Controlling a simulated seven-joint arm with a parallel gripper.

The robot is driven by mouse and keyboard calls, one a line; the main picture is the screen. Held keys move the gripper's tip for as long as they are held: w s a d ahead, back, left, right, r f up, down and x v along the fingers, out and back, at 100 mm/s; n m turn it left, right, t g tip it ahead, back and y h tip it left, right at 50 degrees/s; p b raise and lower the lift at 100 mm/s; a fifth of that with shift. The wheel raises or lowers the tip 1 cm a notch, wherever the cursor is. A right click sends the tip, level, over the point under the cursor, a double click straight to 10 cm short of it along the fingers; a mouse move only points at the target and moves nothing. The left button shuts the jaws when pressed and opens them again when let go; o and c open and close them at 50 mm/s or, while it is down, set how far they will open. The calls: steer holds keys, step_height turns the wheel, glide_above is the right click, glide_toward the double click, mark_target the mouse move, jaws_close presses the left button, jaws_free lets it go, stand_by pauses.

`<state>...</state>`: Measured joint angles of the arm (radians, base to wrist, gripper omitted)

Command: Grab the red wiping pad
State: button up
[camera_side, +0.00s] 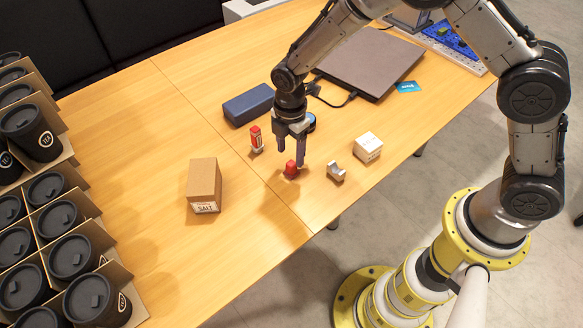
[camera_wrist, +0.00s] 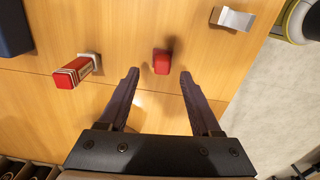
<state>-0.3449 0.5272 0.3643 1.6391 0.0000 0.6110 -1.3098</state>
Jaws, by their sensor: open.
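The red wiping pad (camera_side: 290,168) is a small red block lying on the wooden table. In the wrist view the red pad (camera_wrist: 163,62) lies ahead of the fingertips, between their lines and nearer the right finger. My gripper (camera_side: 289,160) is above the table at the pad, pointing down, with its fingers apart and nothing held. The wrist view also shows my gripper (camera_wrist: 158,75) with its two dark fingers spread wide. In the side view the fingers are very close to the pad; I cannot tell whether they touch it.
A red-and-white bottle-like item (camera_side: 256,139) stands left of the pad, and a grey metal bracket (camera_side: 336,171) to its right. A white box (camera_side: 368,147), blue case (camera_side: 248,104), salt box (camera_side: 204,186) and laptop (camera_side: 370,62) are around. The table's front edge is close.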

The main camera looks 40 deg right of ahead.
mark_target(292, 163)
steer(key=shift+s+f, duration=0.2)
steer(key=shift+f, duration=2.45)
jaws_close()
